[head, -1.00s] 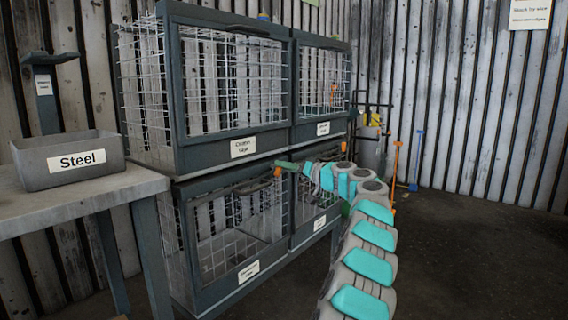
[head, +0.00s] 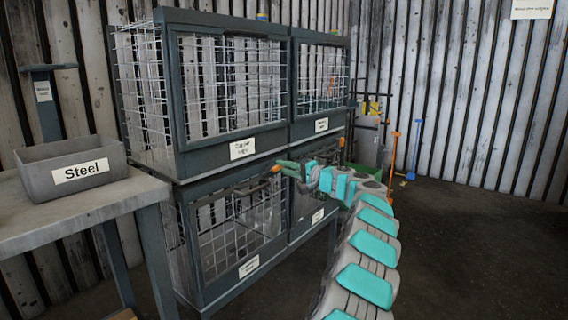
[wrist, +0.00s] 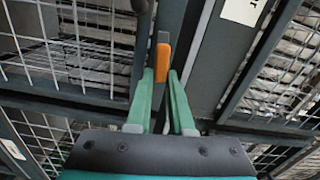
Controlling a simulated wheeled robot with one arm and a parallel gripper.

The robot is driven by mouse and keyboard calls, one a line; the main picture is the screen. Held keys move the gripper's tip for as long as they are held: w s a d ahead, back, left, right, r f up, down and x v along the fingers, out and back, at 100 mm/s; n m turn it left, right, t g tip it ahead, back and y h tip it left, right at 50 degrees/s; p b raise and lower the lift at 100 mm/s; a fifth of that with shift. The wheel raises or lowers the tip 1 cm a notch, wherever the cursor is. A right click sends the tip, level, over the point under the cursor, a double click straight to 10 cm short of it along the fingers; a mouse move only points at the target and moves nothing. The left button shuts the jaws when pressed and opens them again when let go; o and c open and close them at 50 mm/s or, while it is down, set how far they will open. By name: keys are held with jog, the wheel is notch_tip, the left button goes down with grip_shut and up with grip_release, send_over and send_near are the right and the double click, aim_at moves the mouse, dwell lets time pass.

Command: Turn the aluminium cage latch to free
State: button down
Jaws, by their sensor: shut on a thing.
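The latch is a dark lever with an orange end (wrist: 162,62) at the frame between the cages. In the head view its orange tip (head: 276,168) shows near the upper right corner of the lower left cage (head: 205,296). That cage's label (head: 248,266) is too blurred to read surely. My gripper (wrist: 162,80) has its green fingers on either side of the latch, shut on it. In the head view my gripper (head: 284,167) reaches in from the right. The fingers partly hide the latch's lower part.
The upper left cage (head: 190,157) and upper right cage (head: 300,134) stand above. A grey bin labelled Steel (head: 40,183) sits on a table (head: 100,204) at left. Tools (head: 415,150) lean at the back wall. The floor at right is clear.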

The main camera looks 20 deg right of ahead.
jog(key=shift+m+p, duration=0.3)
jog(key=shift+m, duration=0.3)
jog(key=c, duration=0.8)
grip_release()
jog(key=shift+s+d+f, duration=0.1)
jog(key=b+v, duration=0.1)
jog(key=v, duration=0.6)
jog(key=shift+s, duration=0.25)
